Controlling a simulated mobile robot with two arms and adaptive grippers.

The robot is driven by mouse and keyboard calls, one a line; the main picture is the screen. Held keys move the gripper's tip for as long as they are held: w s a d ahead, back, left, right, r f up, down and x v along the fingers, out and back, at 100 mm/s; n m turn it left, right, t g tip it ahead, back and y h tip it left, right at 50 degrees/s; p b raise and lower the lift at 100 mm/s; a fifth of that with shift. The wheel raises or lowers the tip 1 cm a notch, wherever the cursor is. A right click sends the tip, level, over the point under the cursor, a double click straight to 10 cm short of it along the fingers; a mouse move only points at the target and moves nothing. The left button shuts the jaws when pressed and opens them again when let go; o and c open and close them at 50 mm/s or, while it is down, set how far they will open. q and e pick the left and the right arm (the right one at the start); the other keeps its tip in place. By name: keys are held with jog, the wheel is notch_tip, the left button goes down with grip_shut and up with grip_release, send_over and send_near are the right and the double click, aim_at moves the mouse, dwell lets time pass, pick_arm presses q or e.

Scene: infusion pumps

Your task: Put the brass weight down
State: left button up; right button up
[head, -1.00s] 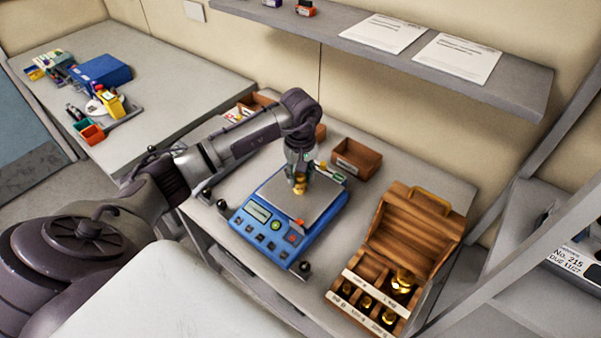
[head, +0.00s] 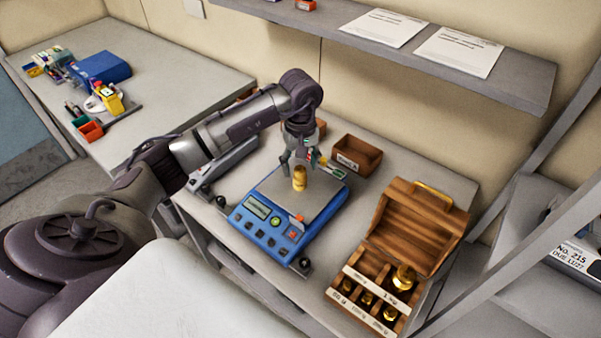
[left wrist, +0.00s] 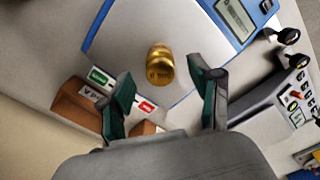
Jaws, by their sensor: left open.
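The brass weight (head: 299,178) stands upright on the grey pan (head: 318,200) of the blue scale (head: 262,236). It also shows in the left wrist view (left wrist: 160,65), clear of both fingers. My left gripper (head: 301,160) is just above and behind the weight in the head view. My right gripper is not in view.
An open wooden case (head: 418,228) with several brass weights stands right of the scale. A brown bin (head: 356,156) sits behind the scale. A grey shelf (head: 440,65) with papers overhangs the back. A grey device (head: 225,160) lies left of the scale.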

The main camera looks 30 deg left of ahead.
aim_at(301, 170)
pick_arm(q)
notch_tip(301, 170, up, 9)
jog(key=b, duration=0.2)
dwell(0.4)
